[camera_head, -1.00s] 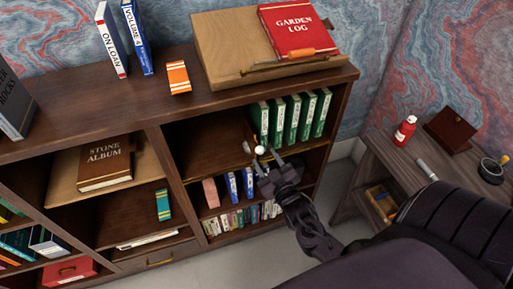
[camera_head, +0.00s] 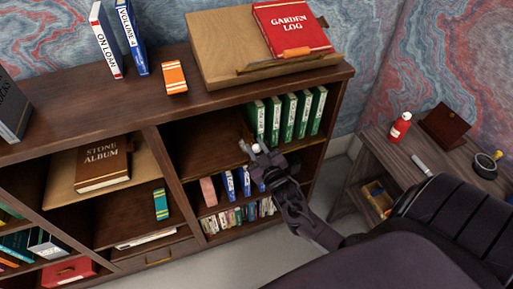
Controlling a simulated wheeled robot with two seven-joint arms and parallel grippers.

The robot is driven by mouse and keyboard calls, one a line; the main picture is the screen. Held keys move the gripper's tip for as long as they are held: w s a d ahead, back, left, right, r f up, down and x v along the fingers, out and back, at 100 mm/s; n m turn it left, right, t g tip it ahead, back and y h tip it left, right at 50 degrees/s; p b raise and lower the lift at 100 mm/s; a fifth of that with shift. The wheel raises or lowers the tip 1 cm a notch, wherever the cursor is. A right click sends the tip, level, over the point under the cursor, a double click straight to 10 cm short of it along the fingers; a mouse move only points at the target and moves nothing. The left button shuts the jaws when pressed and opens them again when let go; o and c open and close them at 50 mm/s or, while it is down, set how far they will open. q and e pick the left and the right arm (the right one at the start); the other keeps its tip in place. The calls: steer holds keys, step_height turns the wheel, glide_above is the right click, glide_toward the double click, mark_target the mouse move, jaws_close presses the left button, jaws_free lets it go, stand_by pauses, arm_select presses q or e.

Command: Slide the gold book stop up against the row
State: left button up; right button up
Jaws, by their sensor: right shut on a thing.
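The row of green books (camera_head: 287,116) stands upright on the top inner shelf, at its right side. The gold book stop (camera_head: 256,149) shows only as a small pale piece at the tip of my right gripper (camera_head: 261,154), just in front of the lower left end of the row. My right gripper reaches in from the lower right and is shut on the stop. The fingers hide most of the stop, so I cannot tell whether it touches the nearest green book. My left gripper is not in view.
The shelf left of the row is bare (camera_head: 205,145). Below it stand a pink book (camera_head: 208,191) and blue books (camera_head: 229,184). An upright divider (camera_head: 172,180) bounds the bay on the left. A side table (camera_head: 375,150) with a red bottle (camera_head: 400,127) is at the right.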

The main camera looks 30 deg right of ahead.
steer(key=s+d, duration=0.1)
steer(key=d, duration=0.4)
steer(key=s+d, duration=0.1)
steer(key=d, duration=0.4)
steer(key=s+d, duration=0.1)
steer(key=d, duration=0.3)
steer(key=shift+s+d, duration=0.25)
steer(key=shift+d, duration=0.15)
jaws_close()
steer(key=o, duration=1)
jaws_free()
steer(key=shift+c, duration=0.2)
steer(key=s+a, duration=0.1)
steer(key=s, duration=0.6)
steer(key=shift+s+b, duration=0.4)
steer(key=shift+a, duration=0.1)
